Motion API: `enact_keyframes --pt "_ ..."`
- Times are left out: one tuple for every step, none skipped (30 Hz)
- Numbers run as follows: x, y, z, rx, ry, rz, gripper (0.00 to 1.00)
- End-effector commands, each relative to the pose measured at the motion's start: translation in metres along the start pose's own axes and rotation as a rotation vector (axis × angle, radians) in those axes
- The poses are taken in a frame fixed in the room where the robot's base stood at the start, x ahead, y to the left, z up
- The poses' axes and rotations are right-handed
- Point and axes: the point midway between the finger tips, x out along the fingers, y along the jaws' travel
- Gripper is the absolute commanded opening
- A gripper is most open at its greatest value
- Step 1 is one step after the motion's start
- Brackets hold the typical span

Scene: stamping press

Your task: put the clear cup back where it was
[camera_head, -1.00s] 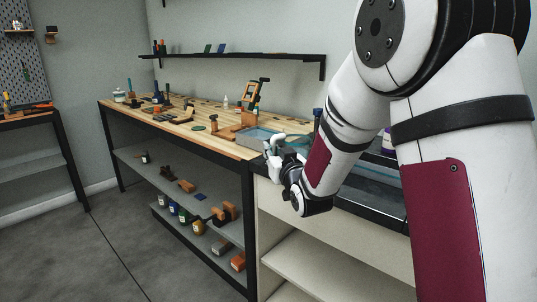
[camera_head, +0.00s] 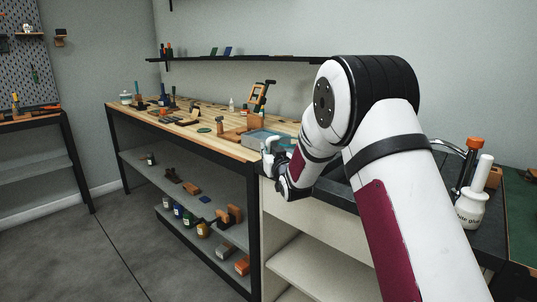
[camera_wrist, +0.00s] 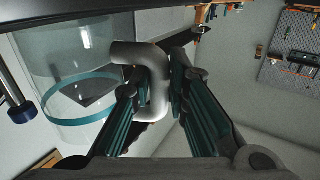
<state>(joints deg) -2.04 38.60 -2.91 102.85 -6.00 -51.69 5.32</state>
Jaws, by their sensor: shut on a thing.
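The clear cup (camera_wrist: 75,70) has see-through walls, a teal band and a thick pale handle (camera_wrist: 152,75). It fills the upper left of the wrist view. My gripper (camera_wrist: 172,62) is shut on the handle, with a finger on each side of it. In the head view my gripper (camera_head: 271,156) is at the front edge of the bench, near the corner where the wooden top meets the dark counter. The cup's clear body cannot be made out there.
The wooden bench (camera_head: 190,130) holds several tools and a wooden stand (camera_head: 232,133). A blue-grey tray (camera_head: 258,137) lies just behind my gripper. A white bottle (camera_head: 471,210) stands on the dark counter at right. A wall shelf (camera_head: 235,58) runs above.

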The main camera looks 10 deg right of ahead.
Motion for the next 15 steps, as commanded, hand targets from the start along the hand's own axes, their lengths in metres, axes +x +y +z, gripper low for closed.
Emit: enact_keyframes --pt "0.0002 -0.0001 0.0015 -0.001 0.004 0.000 0.00" --pt "0.0002 -0.0001 0.0014 -0.001 0.005 0.000 0.00" --pt "0.0001 -0.0001 0.0008 -0.001 0.006 0.000 0.00" --pt "0.0000 0.0000 0.0005 -0.001 0.006 0.000 0.00" --pt "0.0000 0.0000 0.0004 -0.001 0.005 0.000 0.00" --pt "-0.0001 0.0000 0.0004 -0.001 0.005 0.000 0.00" --pt "-0.0001 0.0000 0.0005 -0.001 0.005 0.000 0.00" --pt "0.0000 0.0000 0.0009 -0.001 0.005 0.000 0.00" --pt "0.0000 0.0000 0.0018 -0.001 0.005 0.000 0.00" --pt "0.0001 0.0000 0.0028 -0.001 0.005 0.000 0.00" --pt "0.0001 0.0000 0.0037 -0.001 0.005 0.000 0.00" --pt "0.0001 0.0001 0.0048 -0.001 0.005 0.000 0.00" --pt "-0.0002 0.0000 0.0049 0.000 0.002 0.000 0.22" --pt "-0.0003 0.0000 0.0046 0.000 0.002 0.000 0.29" --pt "-0.0003 0.0000 0.0044 0.000 0.003 0.000 0.36"
